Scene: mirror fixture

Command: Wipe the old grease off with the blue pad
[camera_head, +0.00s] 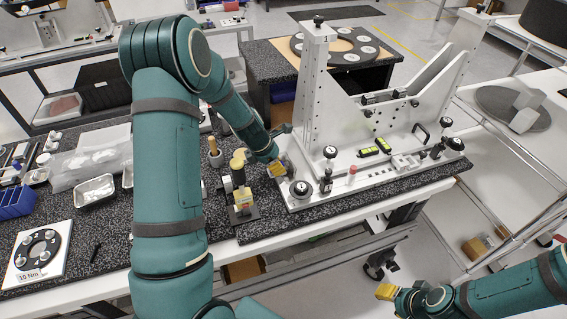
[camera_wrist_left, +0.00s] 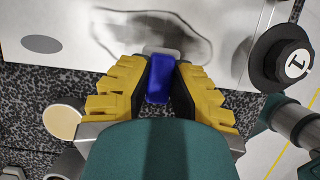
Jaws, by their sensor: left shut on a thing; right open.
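My left gripper (camera_wrist_left: 158,84) is shut on the blue pad (camera_wrist_left: 158,78) in the left wrist view. The pad's pale far end (camera_wrist_left: 162,52) is at the light metal plate (camera_wrist_left: 230,20); whether it presses on the plate is hard to tell. A dark, curved smudge, perhaps grease or a shadow, shows on the plate around the pad's tip. In the head view my left gripper (camera_head: 276,169) is at the left end of the mirror fixture (camera_head: 345,165), and the pad is hidden there. My right gripper (camera_head: 387,292) is open and empty at the lower right, away from the bench.
A black knob marked 1 (camera_wrist_left: 288,60) stands right of the pad. A cup (camera_wrist_left: 62,118) is at the left, and a yellow-and-black device (camera_head: 241,190) stands left of the fixture. Trays (camera_head: 94,190) and a round part on a white plate (camera_head: 38,250) lie further left.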

